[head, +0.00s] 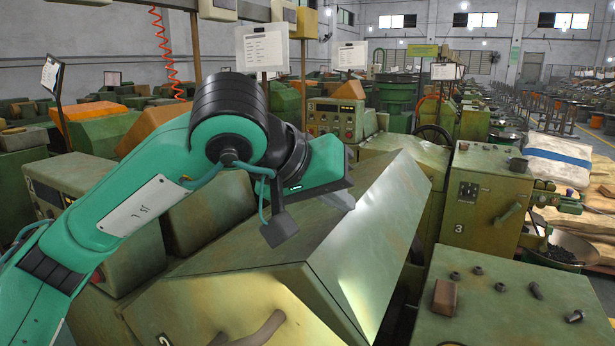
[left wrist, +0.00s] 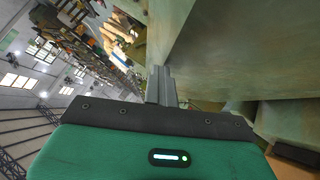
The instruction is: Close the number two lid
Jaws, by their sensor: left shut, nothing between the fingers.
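A large worn green lid (head: 372,235) with sloping faces fills the middle foreground in the head view. In the left wrist view the shut fingers (left wrist: 161,84) point along a broad green surface (left wrist: 235,45), probably the lid. My right gripper is not in view.
A green machine marked 3 (head: 480,205) stands to the right. A green top (head: 500,310) with loose bolts and a brown block (head: 445,297) lies at the front right. A control box (head: 335,120) stands behind the lid. Other machines crowd the left; an aisle runs far right.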

